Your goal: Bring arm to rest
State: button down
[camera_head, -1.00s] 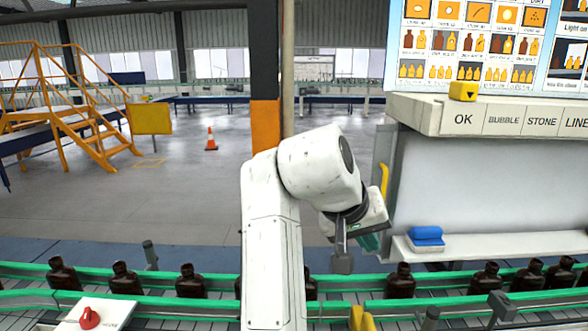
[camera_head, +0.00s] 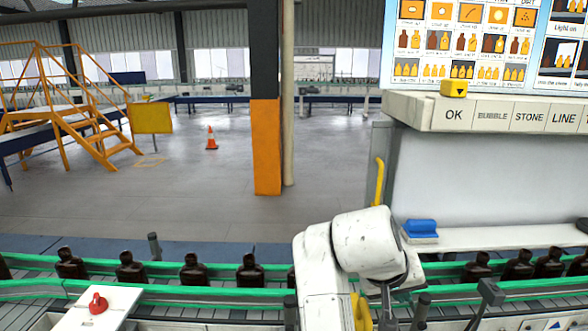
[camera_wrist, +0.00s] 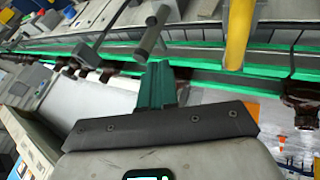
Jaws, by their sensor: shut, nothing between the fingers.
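My white arm (camera_head: 368,245) is folded low in front of the conveyor in the head view, right of the middle. My gripper (camera_wrist: 157,72) shows in the wrist view as a dark bar with green fingers shut together, nothing between them. In the head view the gripper is mostly hidden behind the arm's wrist. Dark amber bottles (camera_head: 193,270) stand upright in a row on the conveyor between green rails (camera_head: 160,292). One dark bottle (camera_wrist: 303,102) shows at the right of the wrist view, apart from the fingers.
A red knob (camera_head: 97,303) sits on a pale box at front left. Grey posts (camera_head: 154,246) and a yellow piece (camera_head: 361,312) rise along the line. A shelf with a blue block (camera_head: 421,228) and a labelled ledge (camera_head: 500,117) stand at right. Open floor lies behind the conveyor.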

jog(key=s+d+f+g+y, duration=0.1)
jog(key=s+d+f, duration=0.4)
jog(key=s+f, duration=0.4)
jog(key=s+d+f+g+y, duration=0.1)
jog(key=s+d+f, duration=0.55)
jog(key=f, duration=0.55)
jog(key=s+a+f+y, duration=0.1)
jog(key=s+f, duration=0.3)
jog(key=s, duration=0.6)
jog(key=s+a+f+g+y, duration=0.1)
jog(key=s+f, duration=0.3)
jog(key=s, duration=0.7)
jog(key=shift+a+y+b, duration=0.45)
jog(key=shift+a+y, duration=0.3)
jog(key=shift+y, duration=0.05)
jog(key=shift+w, duration=0.1)
